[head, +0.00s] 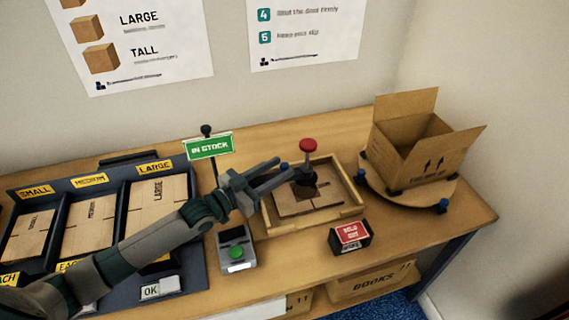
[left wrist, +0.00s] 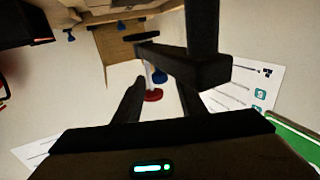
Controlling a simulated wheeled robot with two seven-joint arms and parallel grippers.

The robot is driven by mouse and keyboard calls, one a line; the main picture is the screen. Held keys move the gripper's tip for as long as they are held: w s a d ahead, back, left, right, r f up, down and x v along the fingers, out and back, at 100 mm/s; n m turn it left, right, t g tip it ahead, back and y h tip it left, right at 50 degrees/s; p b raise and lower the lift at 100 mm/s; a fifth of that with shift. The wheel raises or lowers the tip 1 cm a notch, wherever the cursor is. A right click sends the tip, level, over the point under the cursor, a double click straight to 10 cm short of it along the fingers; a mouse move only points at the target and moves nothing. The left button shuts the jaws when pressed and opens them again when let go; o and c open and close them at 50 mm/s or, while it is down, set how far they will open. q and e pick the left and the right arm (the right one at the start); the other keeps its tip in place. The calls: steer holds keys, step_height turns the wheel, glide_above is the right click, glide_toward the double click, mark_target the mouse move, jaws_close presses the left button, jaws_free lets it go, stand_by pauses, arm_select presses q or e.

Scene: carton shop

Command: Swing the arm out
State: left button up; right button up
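My left gripper (head: 279,170) reaches in from the left, over the left side of a wooden tray (head: 272,228). Its two fingers stand apart with nothing seen between them. A red-topped knob (head: 308,145) on a dark stem stands above a flat carton piece (head: 300,203) in the tray, just right of my fingertips. A small blue knob (head: 284,166) shows by the fingertips. In the left wrist view the red knob (left wrist: 153,95) appears beyond the gap between my fingers, and dark bars (left wrist: 200,68) cross close by. I cannot tell whether they touch my fingers. My right gripper is out of view.
An open carton (head: 420,150) sits on a round turntable (head: 395,205) at right. A green IN STOCK sign (head: 209,147) on a post stands behind my wrist. A button box (head: 237,252) and a red sign block (head: 350,236) stand in front. Flat-carton bins (head: 115,225) are at left.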

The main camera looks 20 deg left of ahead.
arm_select(q)
steer(key=shift+x, duration=1.4)
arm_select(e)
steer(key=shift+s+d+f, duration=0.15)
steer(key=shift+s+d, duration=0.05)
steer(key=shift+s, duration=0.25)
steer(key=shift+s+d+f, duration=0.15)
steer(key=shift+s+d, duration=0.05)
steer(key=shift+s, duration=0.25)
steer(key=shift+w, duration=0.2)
arm_select(q)
jaws_close()
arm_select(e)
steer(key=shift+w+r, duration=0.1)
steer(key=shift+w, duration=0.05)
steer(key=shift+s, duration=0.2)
